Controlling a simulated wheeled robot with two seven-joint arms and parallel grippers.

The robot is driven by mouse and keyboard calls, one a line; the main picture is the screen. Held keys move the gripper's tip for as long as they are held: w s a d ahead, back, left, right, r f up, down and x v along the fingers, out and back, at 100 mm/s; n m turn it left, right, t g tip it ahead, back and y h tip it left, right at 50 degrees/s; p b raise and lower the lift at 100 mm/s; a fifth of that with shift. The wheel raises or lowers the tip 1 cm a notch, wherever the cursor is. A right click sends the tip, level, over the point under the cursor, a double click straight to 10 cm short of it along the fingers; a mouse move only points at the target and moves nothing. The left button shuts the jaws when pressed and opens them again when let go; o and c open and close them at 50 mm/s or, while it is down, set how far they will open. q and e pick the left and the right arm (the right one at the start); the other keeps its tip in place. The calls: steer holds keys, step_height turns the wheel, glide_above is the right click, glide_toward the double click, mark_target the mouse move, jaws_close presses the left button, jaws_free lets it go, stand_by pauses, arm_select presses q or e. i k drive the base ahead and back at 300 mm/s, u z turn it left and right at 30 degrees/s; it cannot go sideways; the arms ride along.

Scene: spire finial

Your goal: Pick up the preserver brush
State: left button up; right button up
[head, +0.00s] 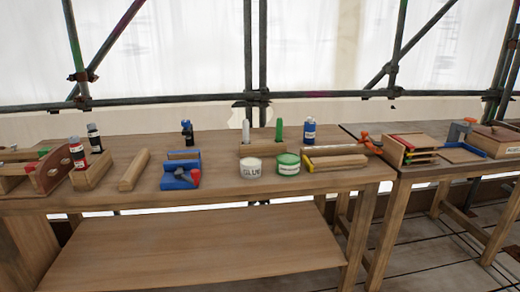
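A wooden block (262,149) on the workbench (220,197) holds two upright sticks, likely brush handles. One is green (279,130) and one is white (246,130). The green one stands behind a green tub (288,164), whose label is too small to read; it may be the preserver brush. A white tub marked GLUE (251,168) stands to the left of the green tub. Neither of my grippers is in view, and nothing touches the block or the sticks.
A blue tool (181,176) and a wooden bar (134,170) lie to the left. A blue bottle (309,131) and wooden pieces (335,161) with an orange clamp (371,143) are to the right. A second table (440,172) adjoins. Bare bench shows along the front edge.

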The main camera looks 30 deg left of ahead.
mark_target(278, 134)
steer(key=u, duration=3.8)
steer(key=i, duration=0.1)
steer(key=z, duration=2.75)
steer(key=i, duration=0.9)
steer(key=z, duration=0.25)
